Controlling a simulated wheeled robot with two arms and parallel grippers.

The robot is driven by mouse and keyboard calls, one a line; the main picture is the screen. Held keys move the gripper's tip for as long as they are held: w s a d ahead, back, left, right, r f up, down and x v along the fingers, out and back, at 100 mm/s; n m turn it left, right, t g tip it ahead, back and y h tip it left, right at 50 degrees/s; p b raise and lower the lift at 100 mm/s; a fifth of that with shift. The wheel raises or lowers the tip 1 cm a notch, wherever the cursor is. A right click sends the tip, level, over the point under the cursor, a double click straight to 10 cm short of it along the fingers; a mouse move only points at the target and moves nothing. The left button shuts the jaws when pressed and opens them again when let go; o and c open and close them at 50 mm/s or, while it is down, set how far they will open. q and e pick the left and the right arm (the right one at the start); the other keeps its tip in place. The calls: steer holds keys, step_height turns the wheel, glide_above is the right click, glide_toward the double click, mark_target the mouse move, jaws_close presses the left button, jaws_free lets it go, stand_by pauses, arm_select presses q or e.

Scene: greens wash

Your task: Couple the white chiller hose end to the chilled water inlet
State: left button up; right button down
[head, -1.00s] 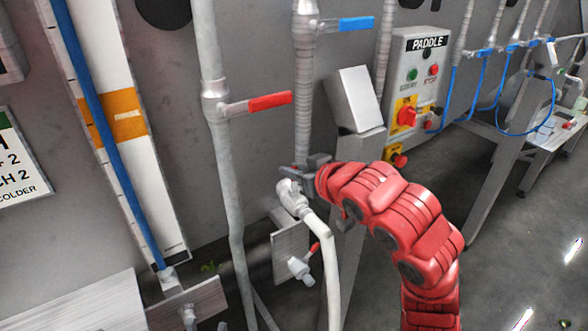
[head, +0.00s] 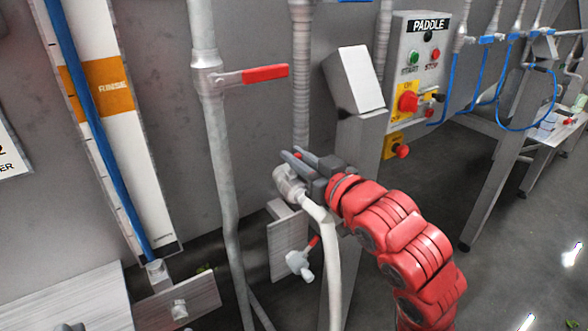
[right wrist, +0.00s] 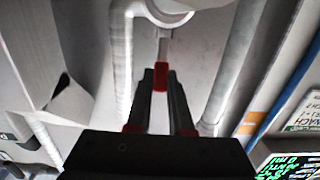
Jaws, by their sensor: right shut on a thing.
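The white hose (head: 333,265) rises to a grey-white end fitting (head: 288,184) at the foot of a ribbed vertical pipe (head: 301,90). Whether the fitting is seated on the inlet cannot be told, as my fingers partly cover the joint. My right gripper (head: 292,158) is just above the fitting, reaching in from the right. In the right wrist view, its fingers (right wrist: 160,90) are closed around a red grip (right wrist: 160,76) on a short grey stem, which runs to a pale curved fitting (right wrist: 165,16). My left gripper is out of view.
A grey pipe with a red lever (head: 264,74) stands to the left. A small white valve (head: 299,262) on a plate sits below the joint. The paddle control box (head: 418,60) and a slanted grey box (head: 353,80) stand to the right.

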steer(key=shift+s+d+f+t+y+b, duration=0.35)
steer(key=shift+f+t+y+b, duration=0.4)
steer(key=shift+b, duration=0.9)
steer(key=shift+s+r+t+b, duration=0.2)
steer(key=shift+r+t+b, duration=0.15)
steer(key=shift+t+b, duration=0.1)
steer(key=c, duration=0.8)
jaws_free()
